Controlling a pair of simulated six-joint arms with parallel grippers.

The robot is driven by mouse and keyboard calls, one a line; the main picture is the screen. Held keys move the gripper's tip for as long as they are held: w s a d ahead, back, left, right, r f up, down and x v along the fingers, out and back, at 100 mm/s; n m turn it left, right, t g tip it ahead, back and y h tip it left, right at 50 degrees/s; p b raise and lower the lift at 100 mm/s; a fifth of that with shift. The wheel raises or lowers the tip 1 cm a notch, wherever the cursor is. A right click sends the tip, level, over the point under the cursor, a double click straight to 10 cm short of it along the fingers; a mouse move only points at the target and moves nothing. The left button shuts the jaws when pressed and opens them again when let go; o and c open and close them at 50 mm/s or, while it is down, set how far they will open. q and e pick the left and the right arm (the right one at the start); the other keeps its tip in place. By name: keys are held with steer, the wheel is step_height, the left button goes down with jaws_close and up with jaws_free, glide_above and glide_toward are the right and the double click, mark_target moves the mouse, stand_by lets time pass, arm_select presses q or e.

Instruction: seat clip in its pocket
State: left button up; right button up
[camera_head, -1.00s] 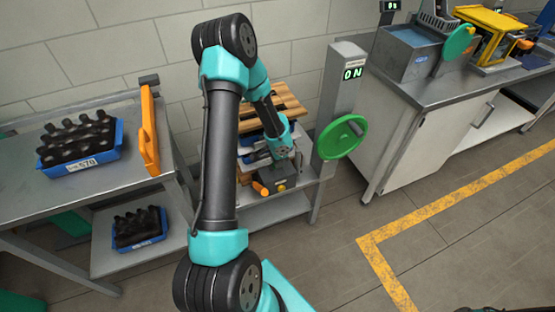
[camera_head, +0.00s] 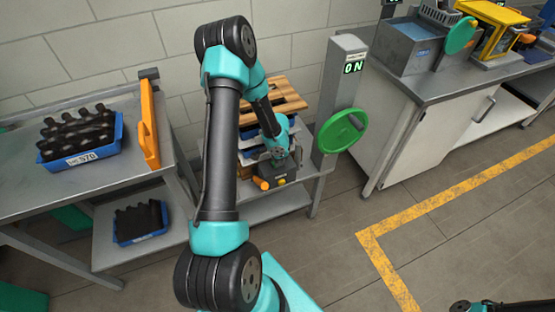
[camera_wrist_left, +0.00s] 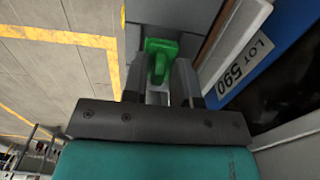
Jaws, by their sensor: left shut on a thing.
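My left gripper (camera_wrist_left: 160,78) is shut on a small green piece, which looks like the clip (camera_wrist_left: 161,50), in the left wrist view. The clip's upper end shows between and beyond the two dark fingers. In the head view my left arm reaches down to a small grey block (camera_head: 277,173) at the front of the stand, and the gripper is over or at it. The fingers and clip are too small to make out there. I cannot identify the pocket or tell whether the clip touches it. My right gripper is out of view.
A post with an ON display and green handwheel (camera_head: 343,131) stands to the right. A left table holds a blue bin of dark bottles (camera_head: 82,157) and an orange panel (camera_head: 149,125).

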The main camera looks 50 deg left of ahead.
arm_select(q)
steer(key=shift+f, duration=0.9)
stand_by(0.3)
steer(key=o, duration=1)
step_height(320, 180, up, 17)
steer(key=shift+r, duration=0.2)
stand_by(0.7)
steer(key=s+d+f+n+h, duration=0.1)
steer(key=s+d+f+n, duration=0.1)
steer(key=d+f, duration=0.3)
steer(key=s+d+f+n+h, duration=0.1)
steer(key=s+d+f, duration=0.3)
steer(key=d, duration=1)
steer(key=s+d+f+n+h, duration=0.1)
steer(key=s+d+f+n, duration=0.2)
steer(key=d+f, duration=0.5)
steer(key=shift+s+d+f+t+h, duration=0.15)
steer(key=shift+d+t+h, duration=0.05)
steer(key=shift+d, duration=0.3)
steer(key=shift+s+d+f+t+h, duration=0.1)
steer(key=shift+s+d+t+h, duration=0.1)
steer(key=shift+d, duration=0.3)
